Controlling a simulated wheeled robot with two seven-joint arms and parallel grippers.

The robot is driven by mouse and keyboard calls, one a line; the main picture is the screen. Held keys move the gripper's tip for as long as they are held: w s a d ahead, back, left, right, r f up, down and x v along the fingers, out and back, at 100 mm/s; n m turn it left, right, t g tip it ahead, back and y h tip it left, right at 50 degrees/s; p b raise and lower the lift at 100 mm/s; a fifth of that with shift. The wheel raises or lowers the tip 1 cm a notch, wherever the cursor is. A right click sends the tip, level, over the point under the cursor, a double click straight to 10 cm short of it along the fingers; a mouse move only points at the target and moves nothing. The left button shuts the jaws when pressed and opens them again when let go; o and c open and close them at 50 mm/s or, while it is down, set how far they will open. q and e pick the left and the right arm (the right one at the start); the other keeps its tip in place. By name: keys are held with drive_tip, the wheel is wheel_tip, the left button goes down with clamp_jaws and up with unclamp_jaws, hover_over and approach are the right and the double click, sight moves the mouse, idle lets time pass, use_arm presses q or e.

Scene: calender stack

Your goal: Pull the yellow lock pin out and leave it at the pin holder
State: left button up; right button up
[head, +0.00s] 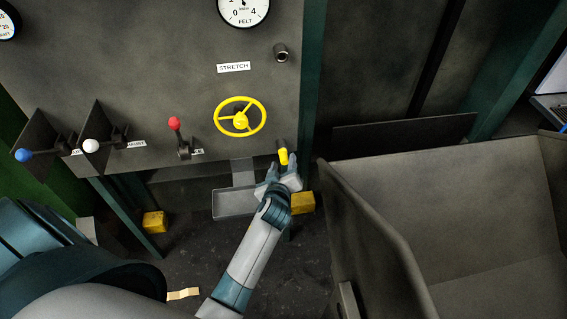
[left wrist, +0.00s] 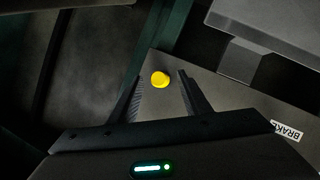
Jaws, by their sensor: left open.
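The yellow lock pin (head: 283,157) sticks out of the panel's lower right corner, below and right of the yellow handwheel. My left gripper (head: 281,172) is just below it, open and empty. In the left wrist view the round yellow end of the pin (left wrist: 160,79) shows between the two spread fingers (left wrist: 159,86), with a gap on each side. I cannot tell for sure which part is the pin holder. A short metal socket (head: 281,53) is on the panel's upper right, and a grey tray (head: 234,204) is below the panel. My right gripper is not in view.
The yellow handwheel (head: 240,118) and red-knobbed lever (head: 175,124) are left of the pin. A large grey bin (head: 385,220) stands to the right. A yellow block (head: 303,203) is close beside my left wrist. The floor below the panel is mostly clear.

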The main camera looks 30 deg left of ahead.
use_arm(q)
drive_tip(key=shift+r, duration=0.1)
clamp_jaws()
drive_tip(key=c, duration=1)
unclamp_jaws()
clamp_jaws()
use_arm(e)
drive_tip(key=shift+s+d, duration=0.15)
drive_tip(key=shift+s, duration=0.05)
use_arm(q)
drive_tip(key=shift+s+d, duration=0.15)
